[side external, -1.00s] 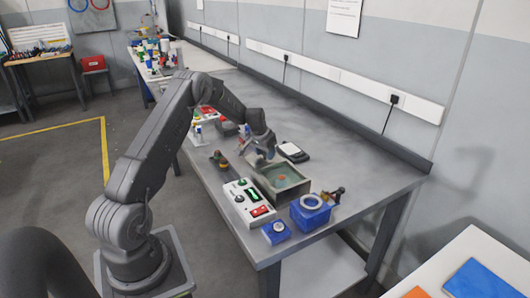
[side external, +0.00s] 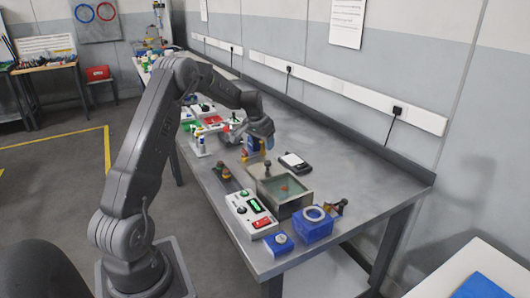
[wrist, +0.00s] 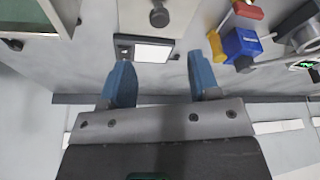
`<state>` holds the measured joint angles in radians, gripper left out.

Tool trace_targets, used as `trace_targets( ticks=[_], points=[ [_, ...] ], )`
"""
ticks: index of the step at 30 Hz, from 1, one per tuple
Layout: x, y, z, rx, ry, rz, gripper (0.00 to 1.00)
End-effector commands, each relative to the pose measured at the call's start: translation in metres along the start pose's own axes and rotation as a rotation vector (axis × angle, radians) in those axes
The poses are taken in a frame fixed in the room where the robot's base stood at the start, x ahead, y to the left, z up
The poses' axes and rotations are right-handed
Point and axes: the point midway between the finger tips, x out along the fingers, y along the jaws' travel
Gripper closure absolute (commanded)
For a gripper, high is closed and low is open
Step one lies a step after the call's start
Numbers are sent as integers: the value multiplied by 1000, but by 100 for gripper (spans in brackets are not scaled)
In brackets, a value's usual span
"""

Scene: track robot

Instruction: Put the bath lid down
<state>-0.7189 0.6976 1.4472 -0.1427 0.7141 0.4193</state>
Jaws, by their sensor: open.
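The bath (side external: 306,195) is an open grey box with green liquid and a small reddish thing in it. Its corner shows at the top left of the wrist view (wrist: 66,14). The bath lid (wrist: 180,18) is a grey plate with a dark round knob, at the top of the wrist view. In the side view its knob (side external: 267,168) shows just behind the bath, and the lid appears to lie on the bench there. My gripper (wrist: 163,72) is open and empty, raised above the bench beyond the lid. In the side view its fingertips are partly hidden.
A black scale with a white plate (wrist: 151,51) lies close to the lid, near the fingers. A blue, yellow and red item (wrist: 242,46) stands beside them. A control box (side external: 249,212) and a blue container (side external: 313,230) flank the bath.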

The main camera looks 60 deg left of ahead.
Motion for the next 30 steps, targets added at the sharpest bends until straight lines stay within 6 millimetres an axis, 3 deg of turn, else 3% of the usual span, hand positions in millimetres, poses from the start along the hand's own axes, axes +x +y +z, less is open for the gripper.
trace_targets(
  ticks=[4,7,11,14,18,21,25,30],
  points=[
    [-14,1,0,1,0,0,44],
    [-30,15,1,14,8,3,44],
    [-74,61,10,57,29,12,44],
    [-119,107,31,103,49,24,44],
    [-175,163,77,164,77,45,44],
    [-207,194,118,207,99,61,44],
    [-240,223,179,259,128,86,44],
    [-260,240,256,319,162,121,44]
  ],
)
